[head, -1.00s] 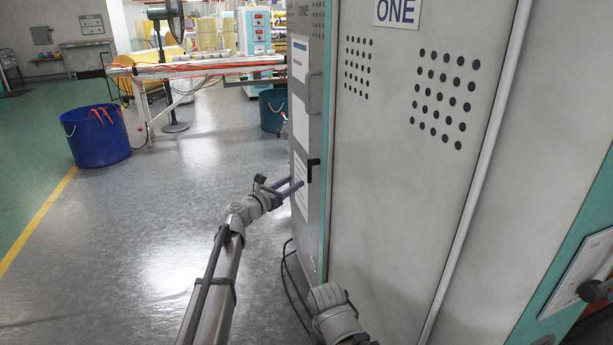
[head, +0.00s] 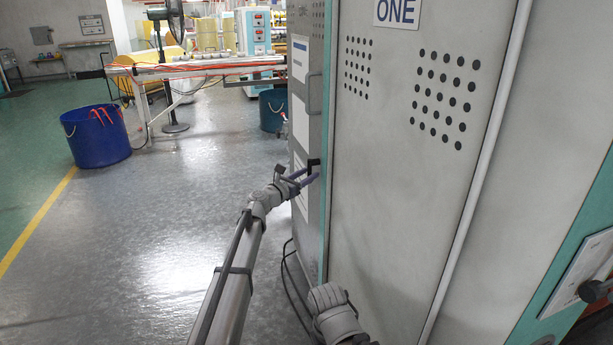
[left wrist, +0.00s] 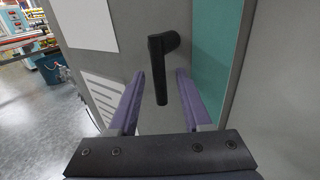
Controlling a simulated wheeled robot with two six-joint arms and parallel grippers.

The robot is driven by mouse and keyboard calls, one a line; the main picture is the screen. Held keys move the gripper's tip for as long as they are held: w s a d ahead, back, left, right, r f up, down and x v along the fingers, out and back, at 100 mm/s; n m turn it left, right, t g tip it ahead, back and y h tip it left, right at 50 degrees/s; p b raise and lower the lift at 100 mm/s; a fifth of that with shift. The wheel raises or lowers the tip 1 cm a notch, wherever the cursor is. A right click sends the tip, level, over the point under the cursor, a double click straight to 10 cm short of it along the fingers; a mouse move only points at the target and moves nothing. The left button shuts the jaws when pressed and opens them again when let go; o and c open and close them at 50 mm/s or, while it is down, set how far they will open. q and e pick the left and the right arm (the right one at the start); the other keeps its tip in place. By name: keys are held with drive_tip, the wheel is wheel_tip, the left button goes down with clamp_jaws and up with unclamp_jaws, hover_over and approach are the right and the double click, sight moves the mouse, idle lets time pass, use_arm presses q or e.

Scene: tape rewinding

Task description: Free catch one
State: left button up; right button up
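The grey cabinet door marked ONE (head: 395,190) fills the right half of the head view. A black catch handle (head: 313,165) sits on the cabinet's narrow left face. In the left wrist view the handle (left wrist: 160,70) hangs down from its round mount. My left gripper (head: 303,177) is at the handle. In the wrist view its two purple fingers (left wrist: 156,88) are apart, one on each side of the handle's lower end, with gaps showing. Whether the fingertips reach past the handle is hard to tell. My right gripper is not in view.
A blue bin (head: 97,142) and a darker bin (head: 272,112) stand on the floor to the left. A long work table (head: 195,68) is behind. Black cables (head: 290,270) hang by the cabinet's foot. The floor between is clear.

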use_arm(q)
clamp_jaws()
idle(1.3)
